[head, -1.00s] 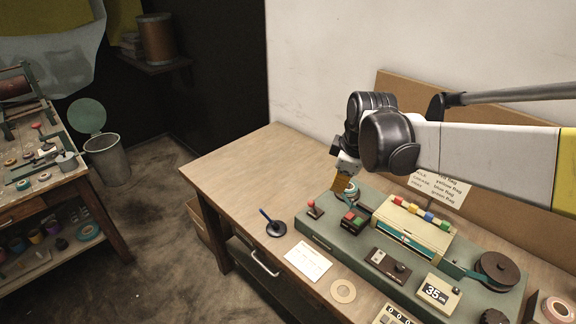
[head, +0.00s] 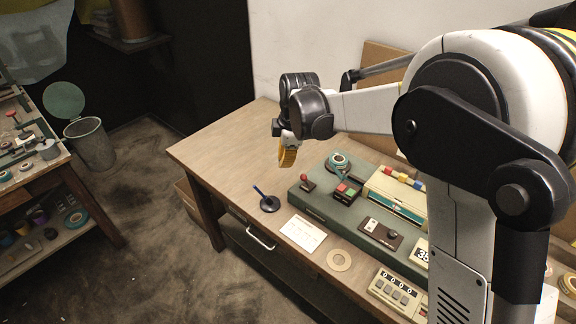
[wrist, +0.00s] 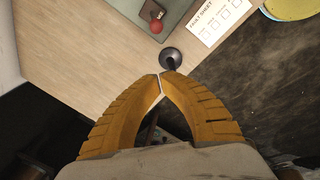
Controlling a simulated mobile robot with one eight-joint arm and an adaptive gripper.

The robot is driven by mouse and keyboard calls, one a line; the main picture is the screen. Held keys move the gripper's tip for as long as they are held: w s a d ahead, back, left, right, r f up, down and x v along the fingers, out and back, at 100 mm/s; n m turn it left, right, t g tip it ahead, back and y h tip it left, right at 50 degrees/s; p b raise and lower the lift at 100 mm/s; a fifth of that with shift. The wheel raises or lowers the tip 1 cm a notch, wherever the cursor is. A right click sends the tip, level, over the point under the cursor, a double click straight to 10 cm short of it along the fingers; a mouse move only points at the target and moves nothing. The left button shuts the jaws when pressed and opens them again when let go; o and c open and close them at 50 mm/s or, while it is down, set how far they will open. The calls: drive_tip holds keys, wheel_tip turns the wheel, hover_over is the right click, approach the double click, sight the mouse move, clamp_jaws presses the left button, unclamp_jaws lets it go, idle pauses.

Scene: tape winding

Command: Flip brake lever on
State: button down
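The brake lever appears to be the short lever with a red knob (head: 307,184) at the left end of the green machine (head: 322,208). Its red knob (wrist: 156,27) also shows at the top of the wrist view, beyond the fingertips. My gripper (head: 286,160) hangs above the table, to the left of the machine and apart from the lever. In the wrist view my gripper's yellow fingertips (wrist: 162,76) meet with nothing between them. The lever's exact tilt is hard to tell.
A blue pen in a round black stand (head: 269,204) stands on the table in front of the lever. A paper sheet (head: 303,234), a tape ring (head: 339,260) and a counter box (head: 396,292) lie along the front. The table's left part is clear.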

sight(306, 181)
drive_tip(key=b+x, duration=0.3)
drive_tip(key=x, duration=0.7)
drive_tip(key=d, duration=0.1)
drive_tip(key=d+r, duration=0.1)
drive_tip(key=d+b, duration=0.1)
drive_tip(key=d, duration=0.1)
drive_tip(key=shift+w+r, duration=0.1)
drive_tip(key=shift+r, duration=0.2)
drive_tip(key=shift+w+d+r+g+y+p, duration=0.3)
drive_tip(key=shift+w+g+y, duration=0.1)
drive_tip(key=shift+g, duration=0.1)
drive_tip(key=shift+w+d+r+g+y+p, duration=0.2)
drive_tip(key=shift+w+g+y+p, duration=0.1)
drive_tip(key=shift+g+y, duration=0.15)
drive_tip(key=shift+w+d+r+g, duration=0.1)
drive_tip(key=shift+w+g, duration=0.05)
drive_tip(key=shift+g, duration=0.1)
drive_tip(key=shift+w+d+r+p, duration=0.2)
drive_tip(key=shift+w+d+p, duration=0.35)
drive_tip(key=shift+w+d, duration=0.15)
drive_tip(key=shift+w+d+f, duration=0.1)
drive_tip(key=shift+w+d, duration=0.3)
drive_tip(key=shift+w, duration=0.3)
